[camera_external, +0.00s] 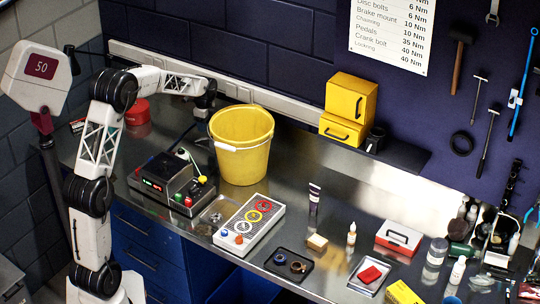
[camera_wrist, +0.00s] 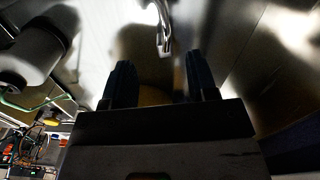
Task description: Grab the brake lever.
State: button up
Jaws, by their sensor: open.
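A slim silver metal piece, which looks like the brake lever (camera_wrist: 163,30), shows at the top middle of the wrist view. It lies beyond my fingertips, roughly in line with the gap between them. My gripper (camera_wrist: 160,78) is open, with two dark fingers apart and nothing seen between them. In the external view my arm reaches to the back of the bench, and its end (camera_external: 206,97) is just left of the yellow bucket (camera_external: 242,160). I cannot make out the lever in that view.
A control box (camera_external: 172,183) with coloured knobs stands left of the bucket. A white panel (camera_external: 249,225) with coloured rings lies in front. Yellow boxes (camera_external: 348,107) stand at the back wall. A grey cylinder (camera_wrist: 35,52) is at the left in the wrist view.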

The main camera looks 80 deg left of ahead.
aim_at(207, 140)
jog(key=shift+f, duration=0.25)
jog(key=shift+f, duration=1.3)
jog(key=shift+f, duration=0.1)
jog(key=shift+w+f, duration=0.15)
jog(key=shift+f, duration=2.3)
jog(key=shift+c, duration=0.3)
grip_shut()
